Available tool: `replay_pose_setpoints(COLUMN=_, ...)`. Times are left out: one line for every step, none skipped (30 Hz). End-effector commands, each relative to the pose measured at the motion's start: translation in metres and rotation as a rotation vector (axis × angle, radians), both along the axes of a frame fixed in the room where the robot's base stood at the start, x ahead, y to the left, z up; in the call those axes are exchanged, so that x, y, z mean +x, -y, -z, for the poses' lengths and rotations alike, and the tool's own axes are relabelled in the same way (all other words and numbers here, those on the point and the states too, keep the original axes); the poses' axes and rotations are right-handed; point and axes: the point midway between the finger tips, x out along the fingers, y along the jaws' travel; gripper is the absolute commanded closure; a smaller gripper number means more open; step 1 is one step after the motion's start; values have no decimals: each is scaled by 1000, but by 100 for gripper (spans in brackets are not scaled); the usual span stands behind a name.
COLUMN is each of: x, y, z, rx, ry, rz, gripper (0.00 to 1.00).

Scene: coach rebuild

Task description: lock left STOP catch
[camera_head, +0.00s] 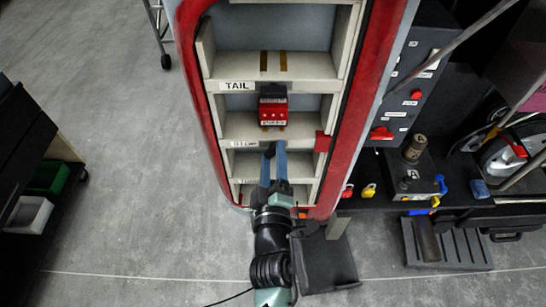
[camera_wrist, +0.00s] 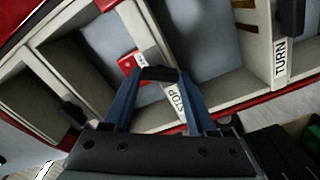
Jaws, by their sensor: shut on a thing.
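My gripper (camera_head: 272,153) reaches the front of the coach shelf unit from below, its two blue fingers pointing at the STOP divider. In the wrist view, the fingertips (camera_wrist: 160,76) close on a dark piece (camera_wrist: 158,73), which looks like the STOP catch. The fingers hide part of it, so I cannot tell whether it is locked. In the head view the label (camera_head: 243,144) is small and hard to read.
A red lamp unit (camera_head: 273,108) sits in the compartment below the TAIL label (camera_head: 237,86). A red block (camera_head: 322,142) is at the right edge of the STOP divider. A cluttered dark bench (camera_head: 400,180) stands right. Floor at left (camera_head: 120,130) is clear.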

Motion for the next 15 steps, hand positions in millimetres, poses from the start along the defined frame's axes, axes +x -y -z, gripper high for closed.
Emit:
replay_pose_setpoints(x=0, y=-1, z=0, rx=-45, ry=1, rz=-2, gripper=98)
replay_pose_setpoints(x=0, y=-1, z=0, rx=-75, ry=1, rz=-2, gripper=98)
replay_pose_setpoints(x=0, y=-1, z=0, rx=-112, ry=1, rz=-2, gripper=98)
replay_pose_setpoints(x=0, y=-1, z=0, rx=-139, ry=1, rz=-2, gripper=98)
replay_pose_setpoints(x=0, y=-1, z=0, rx=-167, ry=1, rz=-2, gripper=98)
replay_pose_setpoints(x=0, y=-1, z=0, rx=-202, ry=1, rz=-2, gripper=98)
replay_pose_setpoints(x=0, y=-1, z=0, rx=-229, ry=1, rz=-2, gripper=98)
replay_pose_setpoints(x=0, y=-1, z=0, rx=-253, ry=1, rz=-2, gripper=98)
replay_pose_setpoints(x=0, y=-1, z=0, rx=-288, ry=1, rz=-2, gripper=98)
replay_pose_setpoints(x=0, y=-1, z=0, rx=-310, ry=1, rz=-2, gripper=98)
replay_pose_setpoints(x=0, y=-1, z=0, rx=-333, ry=1, rz=-2, gripper=98)
replay_pose_setpoints(x=0, y=-1, z=0, rx=-363, ry=1, rz=-2, gripper=98)
replay_pose_setpoints(x=0, y=-1, z=0, rx=-383, ry=0, rz=-1, gripper=98)
replay_pose_setpoints(x=0, y=-1, z=0, rx=-403, ry=0, rz=-1, gripper=98)
replay_pose_setpoints(x=0, y=-1, z=0, rx=-428, ry=0, rz=-1, gripper=98)
